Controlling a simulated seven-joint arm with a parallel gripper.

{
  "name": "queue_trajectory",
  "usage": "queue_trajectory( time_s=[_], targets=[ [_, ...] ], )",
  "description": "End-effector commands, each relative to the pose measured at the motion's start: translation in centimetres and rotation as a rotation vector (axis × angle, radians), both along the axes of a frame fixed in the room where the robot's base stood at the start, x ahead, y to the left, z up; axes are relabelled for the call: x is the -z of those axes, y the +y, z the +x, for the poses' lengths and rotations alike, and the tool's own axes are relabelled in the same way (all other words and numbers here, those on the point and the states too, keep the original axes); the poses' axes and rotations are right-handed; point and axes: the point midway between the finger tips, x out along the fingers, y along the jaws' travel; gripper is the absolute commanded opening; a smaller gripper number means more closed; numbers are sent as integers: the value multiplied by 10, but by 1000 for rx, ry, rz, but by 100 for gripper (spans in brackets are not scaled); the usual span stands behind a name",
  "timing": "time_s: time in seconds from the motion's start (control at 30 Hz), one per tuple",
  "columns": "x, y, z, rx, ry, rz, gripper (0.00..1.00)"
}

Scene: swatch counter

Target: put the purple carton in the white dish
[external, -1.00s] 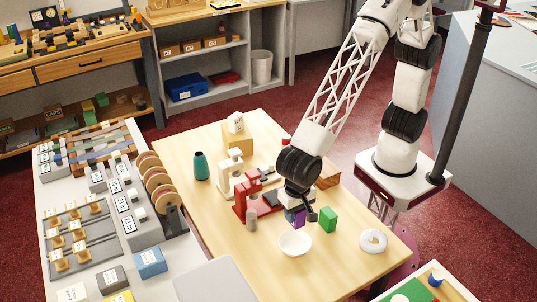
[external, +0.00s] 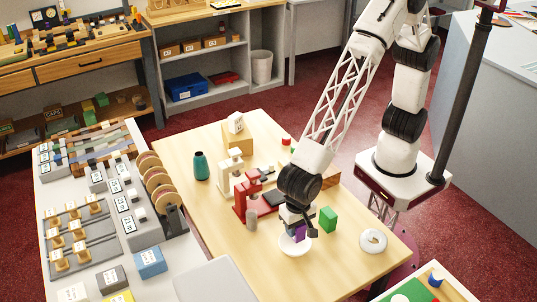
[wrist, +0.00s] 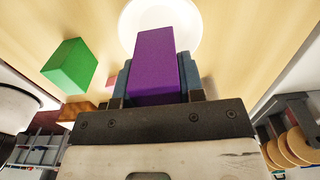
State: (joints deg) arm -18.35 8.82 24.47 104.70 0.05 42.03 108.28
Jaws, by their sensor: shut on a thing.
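The purple carton (wrist: 156,65) is held between the fingers of my gripper (wrist: 157,85), which is shut on it. In the external view the purple carton (external: 300,233) shows under my gripper (external: 297,228), over the white dish (external: 293,247). In the wrist view the white dish (wrist: 188,22) lies beyond the carton's far end, partly hidden by it. I cannot tell whether the carton touches the dish.
A green block (external: 328,218) stands right of the dish. A white ring (external: 373,240) lies farther right. A red machine (external: 246,197) and a grey cylinder (external: 252,219) stand to the left. The front of the wooden table is clear.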

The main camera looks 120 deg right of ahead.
Motion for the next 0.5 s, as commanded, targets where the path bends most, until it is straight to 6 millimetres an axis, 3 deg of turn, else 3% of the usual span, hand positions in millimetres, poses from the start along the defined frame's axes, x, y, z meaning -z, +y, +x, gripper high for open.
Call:
queue_trajectory(
  time_s=[0.13,0.5],
  targets=[
    [13,0,0,0,-1,0,7],
    [15,0,0,0,-1,0,7]
  ],
)
